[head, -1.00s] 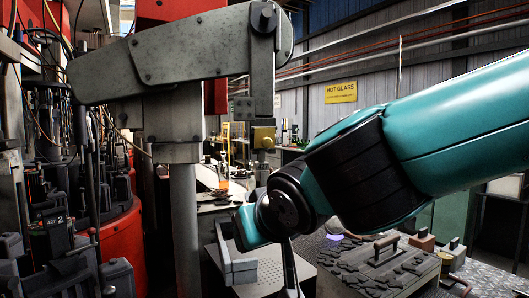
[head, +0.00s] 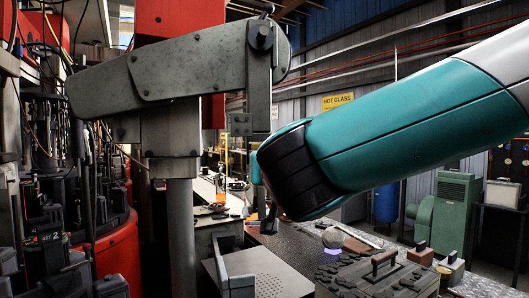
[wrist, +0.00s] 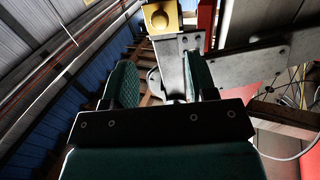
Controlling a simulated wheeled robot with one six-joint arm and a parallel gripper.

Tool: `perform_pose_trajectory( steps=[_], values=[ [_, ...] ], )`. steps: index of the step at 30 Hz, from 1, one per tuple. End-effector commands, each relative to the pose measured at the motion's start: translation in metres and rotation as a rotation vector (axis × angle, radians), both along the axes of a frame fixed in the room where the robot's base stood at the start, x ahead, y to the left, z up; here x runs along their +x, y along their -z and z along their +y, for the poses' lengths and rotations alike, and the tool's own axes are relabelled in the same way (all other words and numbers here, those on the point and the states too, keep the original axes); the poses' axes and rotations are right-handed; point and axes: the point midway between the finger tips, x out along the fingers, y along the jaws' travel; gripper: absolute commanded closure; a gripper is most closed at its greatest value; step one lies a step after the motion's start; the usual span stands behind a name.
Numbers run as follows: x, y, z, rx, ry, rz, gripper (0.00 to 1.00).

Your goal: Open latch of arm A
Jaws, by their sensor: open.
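A grey metal machine arm (head: 170,62) reaches across the upper left of the head view; I can read no letter on it. A grey bracket (head: 259,80) hangs from its right end. In the wrist view a yellow block with a round face (wrist: 161,17) sits at the top, beside a grey metal piece (wrist: 171,65). The block looks like the latch. My gripper (wrist: 161,80) is open, its two green-padded fingers apart. The grey piece shows between them, the yellow block beyond the tips; contact cannot be told.
A grey column (head: 181,235) stands below the machine arm. Dark moulds (head: 50,238) and a red drum (head: 115,258) crowd the left. A perforated plate (head: 262,272) and a bench of dark blocks (head: 375,275) lie below my arm.

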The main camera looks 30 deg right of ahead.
Motion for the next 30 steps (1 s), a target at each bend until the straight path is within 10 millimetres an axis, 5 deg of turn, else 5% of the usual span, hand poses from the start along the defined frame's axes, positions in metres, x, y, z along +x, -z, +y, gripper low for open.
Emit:
perform_pose_trajectory(
  steps=[12,26,30],
  values=[
    [0.076,-0.002,-0.033,0.0,0.003,0.003,0.48],
    [0.091,0.001,-0.039,0.001,-0.001,0.002,0.48],
    [0.091,0.001,-0.039,0.001,-0.001,0.002,0.74]
  ],
)
